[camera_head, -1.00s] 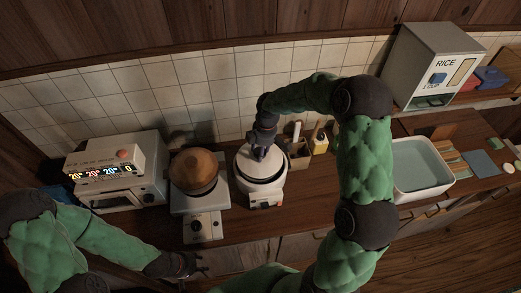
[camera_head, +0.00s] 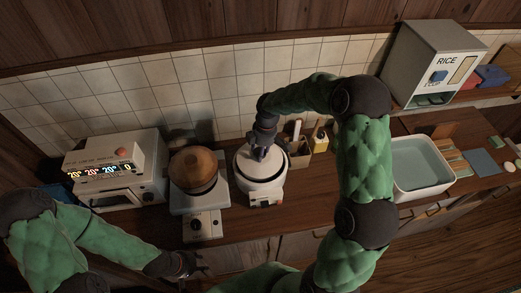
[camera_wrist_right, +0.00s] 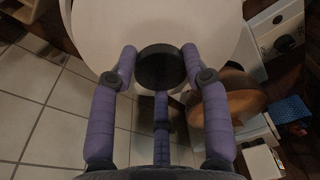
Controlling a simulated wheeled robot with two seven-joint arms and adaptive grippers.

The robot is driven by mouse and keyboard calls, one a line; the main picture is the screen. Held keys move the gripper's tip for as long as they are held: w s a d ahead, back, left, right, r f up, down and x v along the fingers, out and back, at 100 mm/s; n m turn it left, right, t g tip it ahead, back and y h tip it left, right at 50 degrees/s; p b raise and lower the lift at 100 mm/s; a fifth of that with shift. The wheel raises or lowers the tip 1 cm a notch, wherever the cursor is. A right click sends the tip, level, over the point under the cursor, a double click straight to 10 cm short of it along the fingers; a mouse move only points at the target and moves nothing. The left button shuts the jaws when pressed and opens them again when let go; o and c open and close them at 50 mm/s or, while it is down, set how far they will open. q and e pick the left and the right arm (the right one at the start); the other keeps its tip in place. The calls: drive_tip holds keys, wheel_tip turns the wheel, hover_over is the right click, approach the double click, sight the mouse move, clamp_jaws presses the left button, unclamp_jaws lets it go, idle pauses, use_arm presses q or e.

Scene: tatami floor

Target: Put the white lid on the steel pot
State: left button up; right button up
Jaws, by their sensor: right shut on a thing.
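The white lid (camera_head: 272,171) is a round disc with a black knob (camera_wrist_right: 160,66). In the right wrist view the white lid (camera_wrist_right: 150,20) fills the top middle. My right gripper (camera_head: 262,153) has its purple fingers closed around the knob from both sides; in the wrist view the fingertips (camera_wrist_right: 160,52) touch it. The lid is over a round white cooker (camera_head: 266,202) with a dark rim on the counter. I cannot tell whether it rests there or hovers slightly. No steel pot shows clearly. My left gripper (camera_head: 191,266) is low at the front, empty, with fingers apart.
A dark pot with a brown wooden lid (camera_head: 194,166) stands on a burner left of the cooker. A water basin (camera_head: 421,168) lies beyond my right arm.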

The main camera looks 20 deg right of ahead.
drive_tip(key=shift+f, duration=0.1)
idle(0.5)
drive_tip(key=o, duration=1.3)
drive_tip(key=shift+o, duration=0.2)
wheel_tip(320, 180, up, 12)
drive_tip(key=d, duration=0.1)
drive_tip(key=shift+s+d, duration=0.15)
drive_tip(key=shift+s, duration=0.15)
drive_tip(key=shift+f, duration=0.1)
